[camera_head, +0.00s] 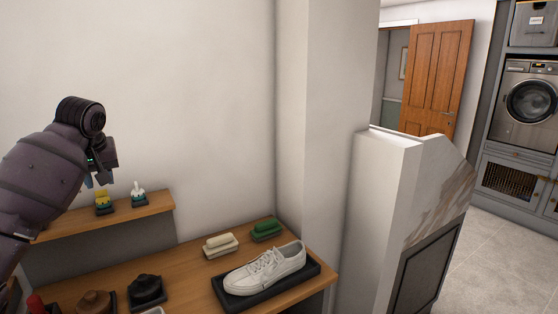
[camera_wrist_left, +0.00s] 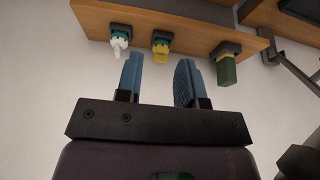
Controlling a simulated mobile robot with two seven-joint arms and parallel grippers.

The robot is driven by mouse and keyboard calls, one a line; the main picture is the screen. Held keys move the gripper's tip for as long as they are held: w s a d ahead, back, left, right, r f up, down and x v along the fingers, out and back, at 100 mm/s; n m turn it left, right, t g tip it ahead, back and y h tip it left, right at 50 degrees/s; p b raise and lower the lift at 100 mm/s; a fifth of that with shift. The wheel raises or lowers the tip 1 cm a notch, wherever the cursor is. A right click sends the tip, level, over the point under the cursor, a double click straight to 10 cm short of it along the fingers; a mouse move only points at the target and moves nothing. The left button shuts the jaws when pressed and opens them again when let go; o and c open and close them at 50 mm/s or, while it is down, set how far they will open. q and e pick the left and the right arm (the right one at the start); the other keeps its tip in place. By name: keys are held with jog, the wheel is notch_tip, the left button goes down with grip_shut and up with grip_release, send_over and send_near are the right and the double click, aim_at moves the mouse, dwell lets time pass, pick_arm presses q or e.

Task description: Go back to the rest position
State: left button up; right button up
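My left gripper (camera_head: 97,181) is raised at the left of the head view, above the small wooden shelf. In the left wrist view its two blue fingers (camera_wrist_left: 158,72) stand apart with nothing between them. My right gripper is in neither view.
The upper shelf (camera_head: 158,207) holds a yellow-topped item (camera_head: 102,199) and a white-topped item (camera_head: 138,192); a green item (camera_wrist_left: 226,68) also shows in the wrist view. The bench (camera_head: 195,279) below bears a white sneaker (camera_head: 265,270) on a black tray, a green brush (camera_head: 266,229) and a cream brush (camera_head: 220,243).

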pick_arm(q)
jog(key=w+d+r+m+t, duration=0.5)
jog(key=w+r+m+t, duration=0.1)
jog(key=t, duration=0.3)
jog(key=s+d+f+m+t+h, duration=0.2)
jog(key=s+d+f+m, duration=0.15)
jog(key=f, duration=0.55)
jog(key=s+d+f+m+t+h, duration=0.2)
jog(key=d+f, duration=0.2)
jog(key=f, duration=0.4)
jog(key=s+d+f+n+g+y+b, duration=0.1)
jog(key=s+f+n+g, duration=0.3)
jog(key=s+f, duration=2.9)
jog(key=s+g, duration=0.1)
jog(key=s, duration=0.2)
jog(key=shift+s+d+f+y, duration=0.2)
jog(key=shift+s+f+y, duration=0.1)
jog(key=shift+f+y, duration=0.1)
